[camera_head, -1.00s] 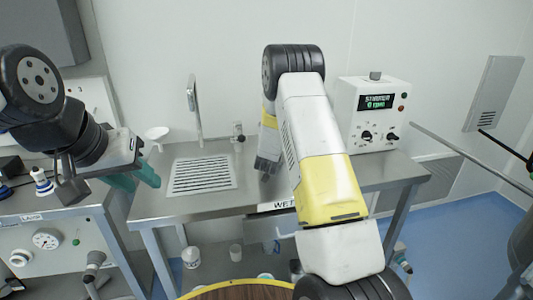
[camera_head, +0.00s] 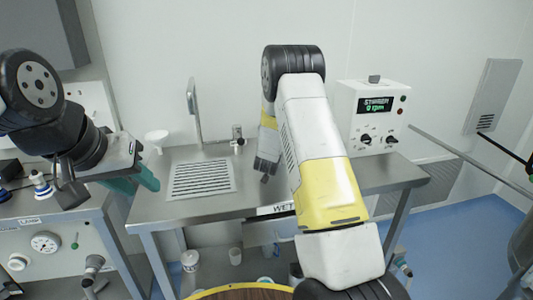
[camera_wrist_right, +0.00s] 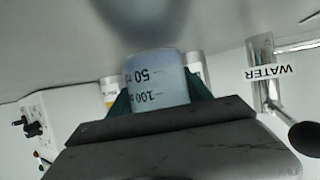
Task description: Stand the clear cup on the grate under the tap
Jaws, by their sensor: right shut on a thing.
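The clear cup (camera_wrist_right: 155,82), with 50 and 100 marks, sits between the teal fingers of my right gripper (camera_wrist_right: 158,98) in the right wrist view; the gripper is shut on it. In the head view my right arm rises over the bench and comes down right of the grate; the cup is not visible there. The slotted grate (camera_head: 202,192) lies in the steel bench top, with nothing on it. The thin tap (camera_head: 196,110) stands behind it. My left gripper (camera_head: 134,182) is at the left, its teal fingers apart, with nothing seen between them.
A stirrer box (camera_head: 370,117) stands on the right of the bench. A white funnel (camera_head: 157,137) is left of the tap. A WATER tag (camera_wrist_right: 270,72) shows by a pipe in the right wrist view. White containers (camera_head: 190,260) sit below the bench.

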